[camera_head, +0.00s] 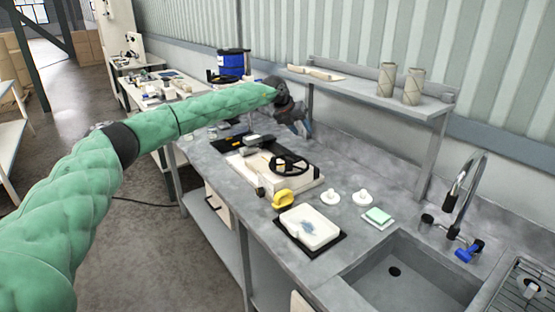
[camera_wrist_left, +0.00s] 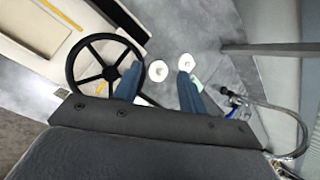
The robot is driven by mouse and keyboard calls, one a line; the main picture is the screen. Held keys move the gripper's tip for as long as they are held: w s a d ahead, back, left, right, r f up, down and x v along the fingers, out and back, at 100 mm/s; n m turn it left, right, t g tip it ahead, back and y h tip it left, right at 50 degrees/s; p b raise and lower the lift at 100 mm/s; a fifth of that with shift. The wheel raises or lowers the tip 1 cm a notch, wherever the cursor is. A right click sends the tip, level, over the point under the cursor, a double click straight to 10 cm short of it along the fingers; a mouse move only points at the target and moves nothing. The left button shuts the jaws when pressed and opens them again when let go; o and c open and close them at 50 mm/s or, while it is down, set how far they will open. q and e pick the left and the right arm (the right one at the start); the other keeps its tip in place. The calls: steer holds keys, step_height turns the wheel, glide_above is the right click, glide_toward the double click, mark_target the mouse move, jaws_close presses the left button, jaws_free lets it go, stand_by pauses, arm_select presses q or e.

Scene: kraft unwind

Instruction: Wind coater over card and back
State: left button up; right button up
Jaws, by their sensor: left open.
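The coater (camera_head: 246,166) is a cream-white machine on the grey bench, with a black spoked handwheel (camera_head: 288,166) at its right end. In the left wrist view the handwheel (camera_wrist_left: 108,72) lies at the left, beside and partly behind one finger. My left gripper (camera_head: 304,128) is behind the handwheel in the head view, near the wall. In the left wrist view its two blue fingers (camera_wrist_left: 160,90) are spread, with nothing held between them. I cannot tell whether a finger touches the wheel rim. I cannot make out the card. My right gripper is not in view.

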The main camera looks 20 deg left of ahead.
arm_select(q)
steer(key=s+a+f+g+y, duration=0.2)
steer(key=a+f+y, duration=0.1)
steer(key=a, duration=0.2)
steer(key=n+g+y, duration=0.2)
steer(key=g, duration=0.1)
glide_above(274, 158)
steer(key=shift+a+f, duration=0.1)
steer(key=shift+a, duration=0.05)
steer(key=shift+w+f, duration=0.1)
steer(key=shift+f, duration=0.25)
steer(key=shift+f+p, duration=1.8)
steer(key=shift+f, duration=1.8)
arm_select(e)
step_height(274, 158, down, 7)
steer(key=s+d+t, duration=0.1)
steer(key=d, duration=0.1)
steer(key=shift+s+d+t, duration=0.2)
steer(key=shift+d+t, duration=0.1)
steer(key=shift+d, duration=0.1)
arm_select(q)
steer(key=shift+c, duration=0.3)
jaws_close()
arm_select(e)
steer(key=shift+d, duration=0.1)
